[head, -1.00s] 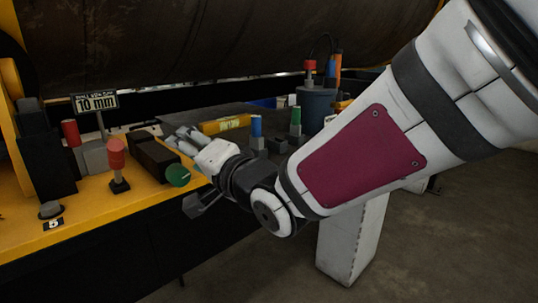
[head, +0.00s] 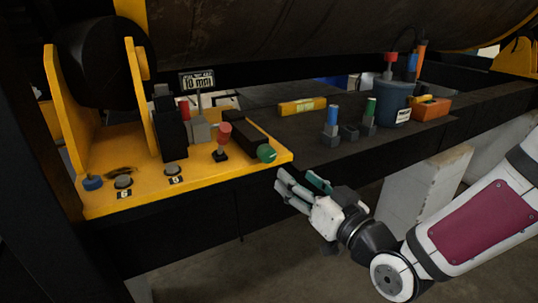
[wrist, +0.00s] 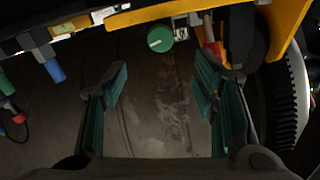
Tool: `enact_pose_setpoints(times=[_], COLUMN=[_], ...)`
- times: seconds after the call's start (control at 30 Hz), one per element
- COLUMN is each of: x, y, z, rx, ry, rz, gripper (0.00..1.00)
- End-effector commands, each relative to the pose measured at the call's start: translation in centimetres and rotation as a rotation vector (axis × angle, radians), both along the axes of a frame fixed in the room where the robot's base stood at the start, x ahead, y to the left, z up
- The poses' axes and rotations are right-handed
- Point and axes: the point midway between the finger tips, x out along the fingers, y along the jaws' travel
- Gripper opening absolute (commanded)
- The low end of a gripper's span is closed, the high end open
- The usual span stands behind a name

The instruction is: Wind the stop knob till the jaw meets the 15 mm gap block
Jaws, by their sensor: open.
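A round green knob (head: 266,153) sits on the near right end of a dark block (head: 243,132) on the yellow plate; I take it for the stop knob. It also shows in the wrist view (wrist: 160,39), ahead of and between my finger pads. My gripper (head: 303,182) is open and empty, just right of and below the knob, apart from it. Its green-padded fingers (wrist: 160,78) are spread wide in the wrist view. A sign (head: 197,80) reads 10 mm, above a grey block (head: 200,129). I cannot tell which piece is the jaw or the 15 mm gap block.
A red-topped post (head: 223,135) stands left of the knob. Two numbered grey buttons (head: 173,170) are on the yellow plate (head: 200,183). Blue and green handles (head: 333,115), a yellow level (head: 302,105) and a blue-grey bucket (head: 393,103) are on the dark bench. Space before the bench is open.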

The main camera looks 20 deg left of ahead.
Motion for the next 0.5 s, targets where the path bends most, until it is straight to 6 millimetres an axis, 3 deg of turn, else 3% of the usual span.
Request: enact_pose_setpoints(times=[0.3, 0.5], x=[1.6, 4.0], y=[1.8, 5.1], z=[-0.5, -0.2], rx=[0.000, 0.005], ry=[-0.002, 0.005], rz=[0.002, 0.002], gripper=[0.54, 0.54])
